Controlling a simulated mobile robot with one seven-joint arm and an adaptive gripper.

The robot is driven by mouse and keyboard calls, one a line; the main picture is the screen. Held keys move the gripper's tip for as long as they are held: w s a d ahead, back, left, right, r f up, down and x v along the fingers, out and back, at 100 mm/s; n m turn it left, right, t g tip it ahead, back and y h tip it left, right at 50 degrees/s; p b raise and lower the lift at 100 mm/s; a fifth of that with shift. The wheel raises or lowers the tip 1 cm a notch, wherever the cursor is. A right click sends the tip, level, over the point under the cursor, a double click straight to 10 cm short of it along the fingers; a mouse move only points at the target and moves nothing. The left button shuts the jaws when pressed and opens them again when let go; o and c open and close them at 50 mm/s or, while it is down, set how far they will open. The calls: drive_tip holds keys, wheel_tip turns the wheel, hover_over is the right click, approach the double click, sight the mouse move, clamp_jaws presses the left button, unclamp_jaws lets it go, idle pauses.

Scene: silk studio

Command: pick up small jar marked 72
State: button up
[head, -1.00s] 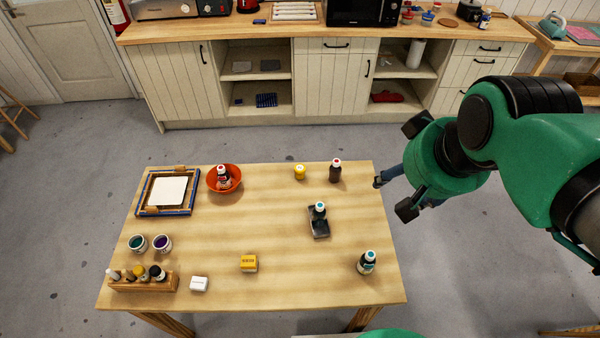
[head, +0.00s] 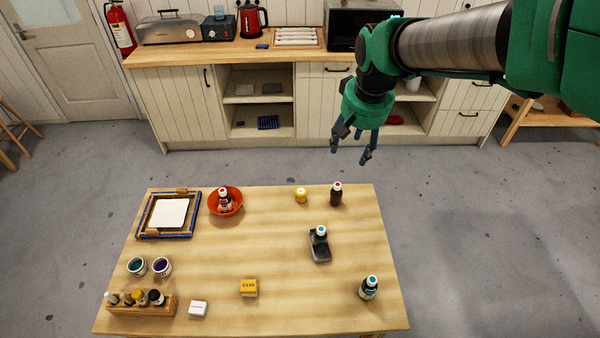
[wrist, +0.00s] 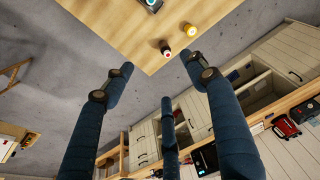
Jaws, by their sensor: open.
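No marking 72 is readable, so I cannot tell which jar it is. A small yellow jar (head: 301,196) stands near the table's far edge, beside a dark bottle with a red cap (head: 336,195). The yellow jar also shows in the wrist view (wrist: 190,30). Two small open jars, one with green (head: 137,266) and one with purple (head: 162,267) contents, stand at the left. My gripper (head: 351,152) is open and empty, in the air beyond the table's far edge. Its fingers are spread in the wrist view (wrist: 158,82).
The wooden table (head: 240,245) also holds a red bowl with a bottle (head: 225,203), a framed screen (head: 168,214), a dark tray with a bottle (head: 320,247), a teal-capped bottle (head: 369,288), a yellow block (head: 249,288) and a bottle rack (head: 142,305). Its middle is clear.

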drive_tip(key=w+a+f+g, duration=0.2)
drive_tip(key=w+a+f, duration=0.3)
drive_tip(key=w+f, duration=0.65)
drive_tip(key=g, duration=0.1)
hover_over(301, 191)
wheel_tip(301, 191, down, 17)
drive_tip(key=shift+w+f+p, duration=0.1)
drive_tip(key=shift+w+p, duration=0.05)
drive_tip(key=shift+p, duration=0.2)
drive_tip(key=shift+d, duration=0.1)
drive_tip(key=shift+f+b, duration=0.5)
drive_tip(key=shift+f, duration=3.8)
drive_tip(key=shift+f+b, duration=0.45)
drive_tip(key=shift+f, duration=2.15)
